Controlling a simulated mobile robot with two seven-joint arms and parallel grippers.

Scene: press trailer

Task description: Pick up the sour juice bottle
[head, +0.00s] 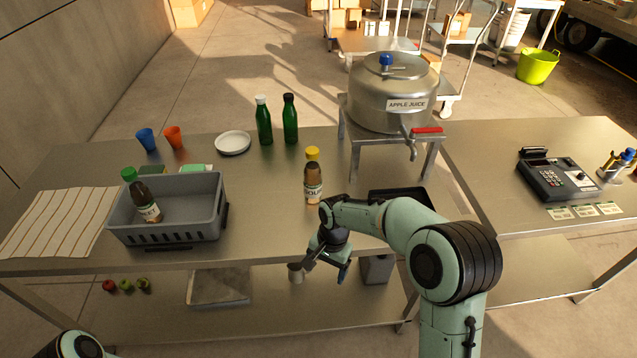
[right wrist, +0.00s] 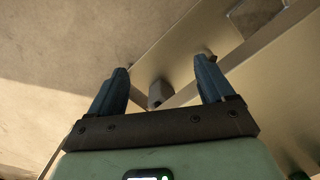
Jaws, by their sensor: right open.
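The sour juice bottle (head: 313,183), brown with a yellow cap and a label partly reading "SOUR", stands upright on the metal table (head: 262,200), right of the grey crate. My right gripper (head: 326,268) is open and empty, below and in front of the bottle, off the table's front edge. In the right wrist view its two blue fingers (right wrist: 161,68) are spread with nothing held between them; the bottle is not seen there. Only a piece of my left arm shows at the lower left; its gripper is out of view.
A grey crate (head: 170,234) holds a green-capped bottle (head: 144,197). Two green bottles (head: 264,124) and a white plate (head: 233,142) stand behind. The apple juice pot (head: 390,95) on its stand and a dark tray (head: 402,194) are to the right. A lower shelf (head: 260,315) lies beneath.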

